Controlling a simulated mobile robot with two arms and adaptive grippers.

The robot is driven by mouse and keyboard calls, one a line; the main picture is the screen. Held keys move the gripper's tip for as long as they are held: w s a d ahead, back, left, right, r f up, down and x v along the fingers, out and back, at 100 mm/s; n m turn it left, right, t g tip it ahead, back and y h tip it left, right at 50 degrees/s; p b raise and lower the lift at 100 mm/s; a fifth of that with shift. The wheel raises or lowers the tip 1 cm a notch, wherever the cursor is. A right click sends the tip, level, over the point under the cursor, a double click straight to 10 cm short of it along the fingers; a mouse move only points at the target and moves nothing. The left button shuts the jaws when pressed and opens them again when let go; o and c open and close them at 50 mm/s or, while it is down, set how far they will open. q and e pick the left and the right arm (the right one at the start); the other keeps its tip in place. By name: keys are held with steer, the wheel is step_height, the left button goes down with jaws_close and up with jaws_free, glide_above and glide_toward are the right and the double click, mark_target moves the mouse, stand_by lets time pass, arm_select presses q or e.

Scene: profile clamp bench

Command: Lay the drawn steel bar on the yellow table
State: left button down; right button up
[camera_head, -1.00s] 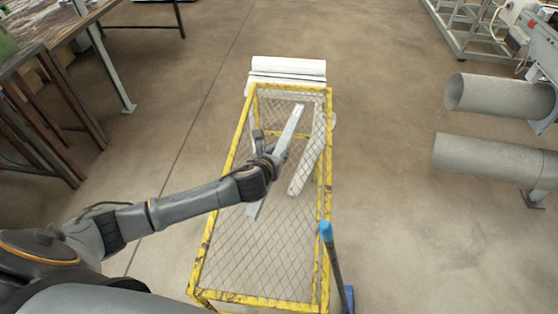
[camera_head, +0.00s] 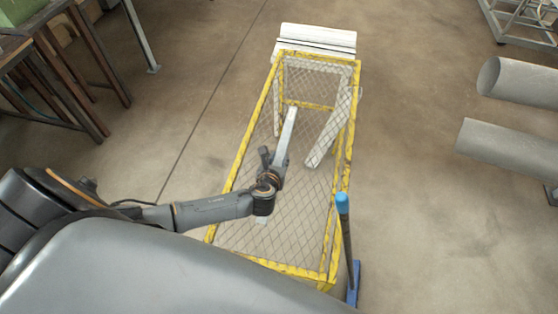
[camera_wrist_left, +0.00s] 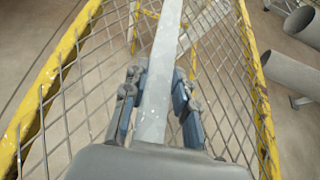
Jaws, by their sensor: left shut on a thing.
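The drawn steel bar (camera_head: 287,134) is a long, flat grey bar. My left gripper (camera_head: 271,176) is shut on it, and a short end shows below the gripper. In the left wrist view the bar (camera_wrist_left: 163,52) runs away from me between the two fingers (camera_wrist_left: 158,103). The yellow table (camera_head: 253,124) has a worn yellow frame and a wire mesh top. The bar is over the mesh, roughly along the table's length; I cannot tell whether it touches. The yellow frame also shows in the left wrist view (camera_wrist_left: 48,84). My right gripper is not in view.
White profiles (camera_head: 316,42) lie beyond the table's far end. A blue-topped pole (camera_head: 343,204) stands at its right side. Large grey pipes (camera_head: 508,148) are at the right, and a brown bench (camera_head: 50,60) at the upper left.

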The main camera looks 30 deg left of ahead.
arm_select(q)
steer(key=shift+w+f, duration=0.1)
steer(key=shift+f, duration=0.45)
steer(key=shift+f, duration=0.15)
steer(key=c, duration=1)
jaws_free()
steer(key=shift+c, duration=0.2)
steer(key=shift+r, duration=0.2)
steer(key=shift+s+d+r, duration=0.1)
steer(key=shift+s+d, duration=0.1)
steer(key=shift+s, duration=0.25)
steer(key=v, duration=1.1)
steer(key=shift+s+a, duration=0.1)
